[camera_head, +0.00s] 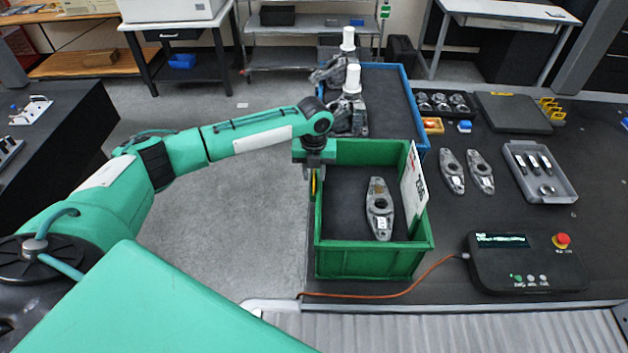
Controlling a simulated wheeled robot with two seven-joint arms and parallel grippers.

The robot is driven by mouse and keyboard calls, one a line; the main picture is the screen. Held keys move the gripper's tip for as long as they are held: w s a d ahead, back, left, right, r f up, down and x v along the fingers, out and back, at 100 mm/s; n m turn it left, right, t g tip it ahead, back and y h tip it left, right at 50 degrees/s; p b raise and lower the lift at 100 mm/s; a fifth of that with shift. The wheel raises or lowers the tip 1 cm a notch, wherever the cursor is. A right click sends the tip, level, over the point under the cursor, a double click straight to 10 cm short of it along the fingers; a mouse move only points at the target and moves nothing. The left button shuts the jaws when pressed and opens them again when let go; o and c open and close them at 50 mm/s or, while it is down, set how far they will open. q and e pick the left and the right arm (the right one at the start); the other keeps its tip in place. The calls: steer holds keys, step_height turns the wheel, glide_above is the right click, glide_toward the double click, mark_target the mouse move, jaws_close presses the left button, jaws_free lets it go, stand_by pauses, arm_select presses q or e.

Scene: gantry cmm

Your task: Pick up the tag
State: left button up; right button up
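A white tag (413,185) with red and dark markings stands upright, slightly tilted, along the right wall of the green bin (366,263). One grey metal part (380,208) lies on the dark floor of this bin. My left gripper (314,180) points down at the bin's back left corner, across the bin from the tag and apart from it. Its fingers are small and partly hidden, so I cannot tell whether they are open. My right gripper is not in view.
A blue bin (418,128) with grey castings stands behind the green bin. To the right are two loose metal parts (466,171), a grey tray (540,172) and a control box (527,262) with a red button. An orange cable (400,291) runs in front of the green bin.

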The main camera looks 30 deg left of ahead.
arm_select(q)
jaws_close()
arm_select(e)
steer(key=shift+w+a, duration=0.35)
arm_select(q)
steer(key=shift+r, duration=0.15)
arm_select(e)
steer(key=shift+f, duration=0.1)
